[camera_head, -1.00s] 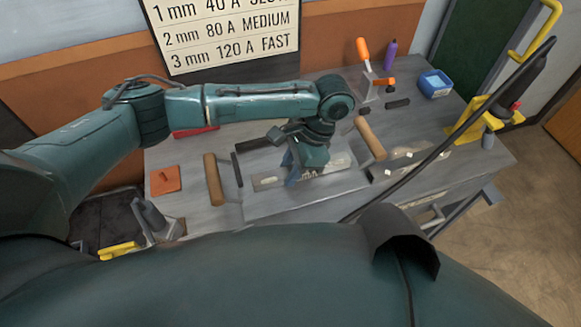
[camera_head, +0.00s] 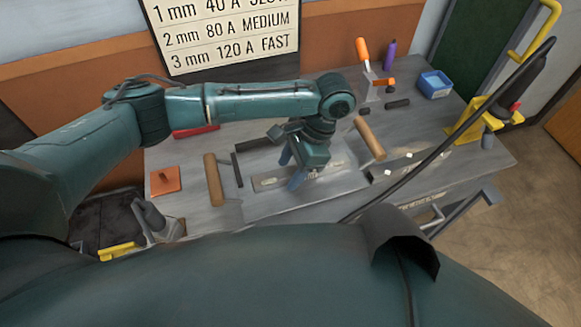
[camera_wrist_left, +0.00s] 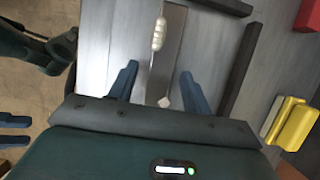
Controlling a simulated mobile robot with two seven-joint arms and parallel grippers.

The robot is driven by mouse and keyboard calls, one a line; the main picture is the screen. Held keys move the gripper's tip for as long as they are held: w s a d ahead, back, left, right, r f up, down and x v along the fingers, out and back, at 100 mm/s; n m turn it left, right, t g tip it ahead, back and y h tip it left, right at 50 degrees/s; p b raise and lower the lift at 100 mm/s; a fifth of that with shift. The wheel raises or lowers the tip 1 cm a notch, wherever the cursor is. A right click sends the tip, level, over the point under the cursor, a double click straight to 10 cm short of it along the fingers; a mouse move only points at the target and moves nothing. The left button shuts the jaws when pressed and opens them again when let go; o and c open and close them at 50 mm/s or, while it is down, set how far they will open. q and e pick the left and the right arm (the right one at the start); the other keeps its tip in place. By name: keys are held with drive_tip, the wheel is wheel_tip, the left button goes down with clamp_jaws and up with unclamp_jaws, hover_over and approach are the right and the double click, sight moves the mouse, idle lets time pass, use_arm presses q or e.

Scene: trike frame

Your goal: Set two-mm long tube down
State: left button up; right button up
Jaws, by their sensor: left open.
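A long flat grey-brown tube (camera_head: 268,183) lies on a pale plate in the middle of the bench. In the left wrist view the tube (camera_wrist_left: 172,50) runs between my finger tips, with a pale beaded strip along its edge. My left gripper (camera_head: 291,171) points down over the tube; its two blue fingers stand apart on either side of it (camera_wrist_left: 158,82). The gripper is open, with a gap between tube and each finger. It hides part of the tube in the head view. Two blue bars at the left edge of the left wrist view may be my right gripper (camera_wrist_left: 14,131), cut off by the frame.
Wooden-handled tools lie left (camera_head: 214,180) and right (camera_head: 370,139) of the tube. A blue box (camera_head: 435,84) stands at the back right. A black cable crosses the right side.

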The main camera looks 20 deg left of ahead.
use_arm(q)
drive_tip(key=p+v, duration=0.1)
drive_tip(key=v, duration=1)
drive_tip(key=shift+r+p, duration=0.3)
drive_tip(key=shift+p, duration=0.05)
